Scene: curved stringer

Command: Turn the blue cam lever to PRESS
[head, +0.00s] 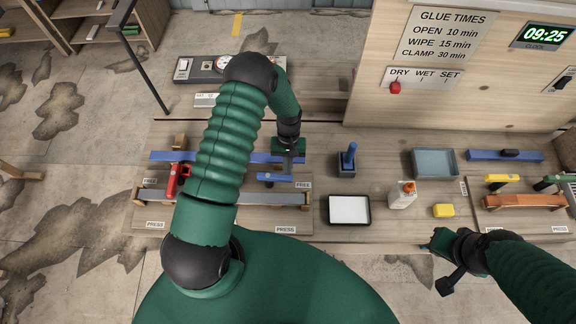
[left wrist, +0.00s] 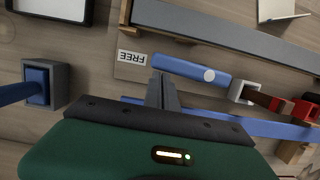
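The blue cam lever (head: 275,177) lies at the right part of the clamp fixture, pointing right towards the FREE label (head: 303,185). In the left wrist view the lever (left wrist: 190,68) runs from a grey pivot block (left wrist: 243,92) to its free end near the FREE label (left wrist: 132,57). The PRESS label (head: 285,229) sits on the near side of the grey bar. My left gripper (head: 289,152) is just behind the lever. Its fingers (left wrist: 163,92) look shut, beside the lever's free end; contact is unclear. My right gripper (head: 438,242) is off the bench's front edge, its fingers unclear.
A long grey bar (head: 250,197) and a blue bar (head: 285,157) flank the lever. A red lever (head: 175,180) stands at left. A blue-handled tool in a holder (head: 347,163), a white-filled tray (head: 349,210) and a glue bottle (head: 403,195) stand to the right.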

